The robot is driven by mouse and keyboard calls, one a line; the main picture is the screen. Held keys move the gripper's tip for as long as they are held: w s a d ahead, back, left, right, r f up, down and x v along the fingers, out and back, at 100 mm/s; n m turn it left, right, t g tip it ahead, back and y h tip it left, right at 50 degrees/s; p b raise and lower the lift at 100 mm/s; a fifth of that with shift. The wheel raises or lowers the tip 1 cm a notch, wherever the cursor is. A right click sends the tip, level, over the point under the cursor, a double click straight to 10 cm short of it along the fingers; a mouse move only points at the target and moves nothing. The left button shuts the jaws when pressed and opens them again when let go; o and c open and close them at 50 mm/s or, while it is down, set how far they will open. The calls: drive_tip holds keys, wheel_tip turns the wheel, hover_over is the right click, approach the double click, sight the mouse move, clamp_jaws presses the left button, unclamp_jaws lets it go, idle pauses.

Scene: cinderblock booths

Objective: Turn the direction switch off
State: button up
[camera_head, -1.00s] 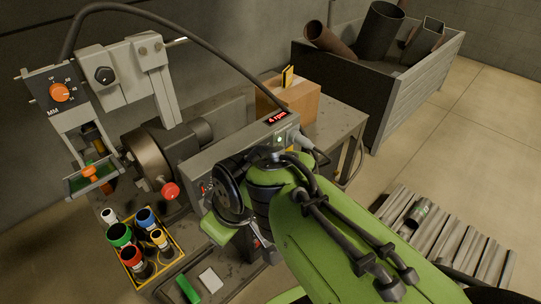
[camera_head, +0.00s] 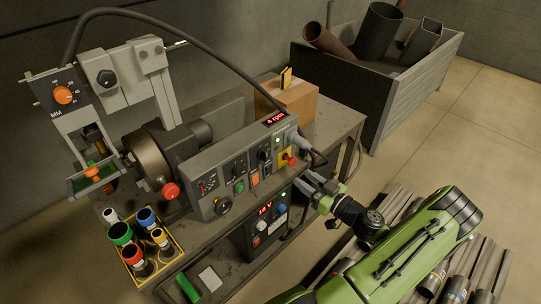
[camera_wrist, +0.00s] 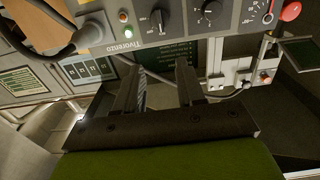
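A grey control panel (camera_head: 235,172) on the front of the bench machine carries several black knobs and coloured buttons. Which one is the direction switch I cannot read. A black rotary knob with a white mark (camera_wrist: 157,20) shows on a panel at the top of the wrist view, with another black knob (camera_wrist: 210,8) to its right. My gripper (camera_head: 304,184) is in front of the bench, below and right of the panel's right end. In the wrist view my gripper (camera_wrist: 160,75) has its two fingers apart, with nothing between them, below the knobs.
A red stop button (camera_head: 291,160) and a cable plug (camera_head: 298,142) stick out at the panel's right end. A dark box with a voltage display (camera_head: 265,212) stands below it. A crate of pipes (camera_head: 420,90) is behind; metal bars lie on the floor at right.

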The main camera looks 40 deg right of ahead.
sight(267, 153)
drive_tip(key=w, duration=1.5)
drive_tip(key=shift+w+a+p, duration=0.2)
drive_tip(key=shift+a+p, duration=0.1)
drive_tip(key=shift+p, duration=0.1)
drive_tip(key=shift+c, duration=0.3)
clamp_jaws()
